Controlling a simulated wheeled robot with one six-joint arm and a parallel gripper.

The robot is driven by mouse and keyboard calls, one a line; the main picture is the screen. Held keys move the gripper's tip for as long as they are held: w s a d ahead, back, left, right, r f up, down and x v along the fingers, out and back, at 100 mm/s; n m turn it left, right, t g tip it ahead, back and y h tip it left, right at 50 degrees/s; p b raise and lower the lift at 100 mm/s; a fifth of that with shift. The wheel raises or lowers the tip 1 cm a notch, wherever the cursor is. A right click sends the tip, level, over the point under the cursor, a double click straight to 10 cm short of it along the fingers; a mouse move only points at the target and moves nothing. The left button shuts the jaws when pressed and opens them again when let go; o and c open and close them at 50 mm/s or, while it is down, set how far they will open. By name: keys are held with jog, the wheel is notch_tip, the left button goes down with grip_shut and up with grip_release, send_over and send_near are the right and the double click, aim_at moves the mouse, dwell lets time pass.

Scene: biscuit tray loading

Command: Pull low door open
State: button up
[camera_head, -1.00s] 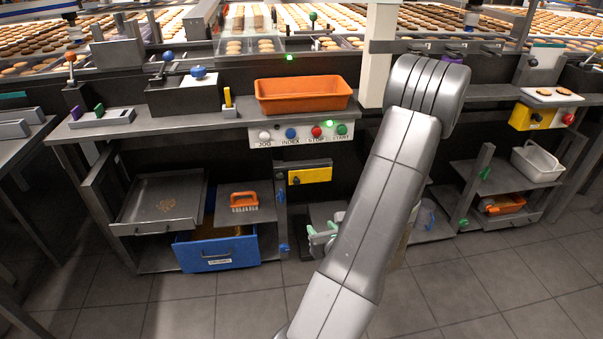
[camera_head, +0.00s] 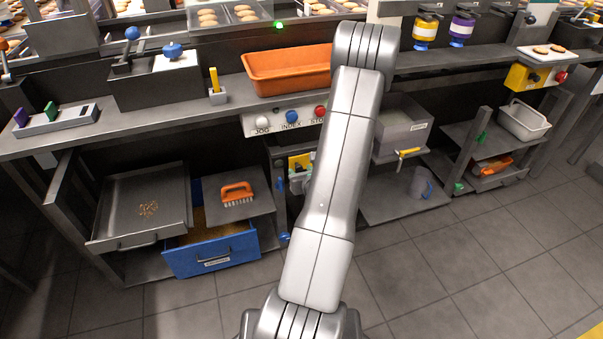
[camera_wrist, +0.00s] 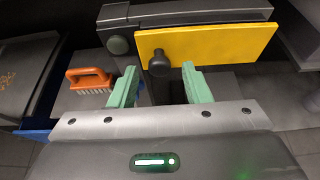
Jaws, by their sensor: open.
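The low door is a yellow panel (camera_wrist: 215,47) below a grey bar in the wrist view. In the head view only a small part of the yellow panel (camera_head: 300,162) shows beside my arm. My gripper (camera_wrist: 160,88) is open, with its two green fingertips pointing at the low door. A dark upright part (camera_wrist: 158,75) stands between the fingertips.
An orange brush (camera_head: 237,193) lies on a shelf left of the door, above an open blue drawer (camera_head: 212,252). A grey tray (camera_head: 120,230) stands further left. Floor is clear in front.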

jog(key=shift+w, duration=0.1)
grip_shut()
dwell(0.3)
